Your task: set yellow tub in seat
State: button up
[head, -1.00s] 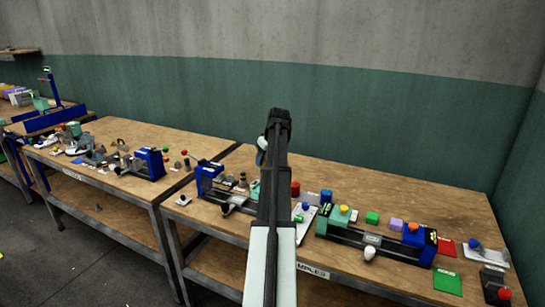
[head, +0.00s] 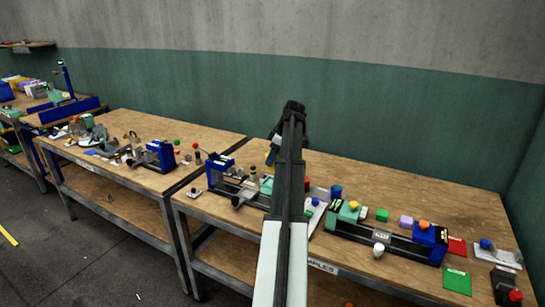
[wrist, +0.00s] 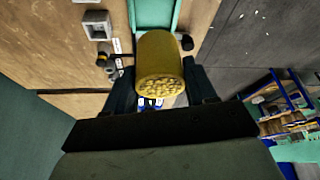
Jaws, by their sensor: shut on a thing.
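The yellow tub (wrist: 158,68) is a yellow cylinder, its near end filled with pale, lumpy contents. My gripper (wrist: 161,88) is shut on it, one dark finger on each side. In the head view a small patch of the yellow tub (head: 270,167) shows below my gripper (head: 275,153), above the bench; my arm hides much around it. Beyond the tub in the wrist view is a pale teal block or channel (wrist: 153,14). I cannot tell whether the tub touches it, or which part is the seat.
On the bench (head: 375,188) stand a blue-ended press (head: 221,170) left of my arm and a longer press (head: 385,243) to the right. Small coloured blocks, a green mat (head: 457,280) and a blue cylinder (head: 336,191) lie about. The bench's back strip is fairly clear.

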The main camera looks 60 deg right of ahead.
aim_at(273, 168)
jog(key=shift+f, duration=0.15)
jog(key=shift+f, duration=2.8)
jog(key=shift+f, duration=0.75)
jog(key=o, duration=1.1)
jog(key=v, duration=1.3)
jog(key=shift+s+r, duration=0.1)
jog(key=shift+r, duration=0.3)
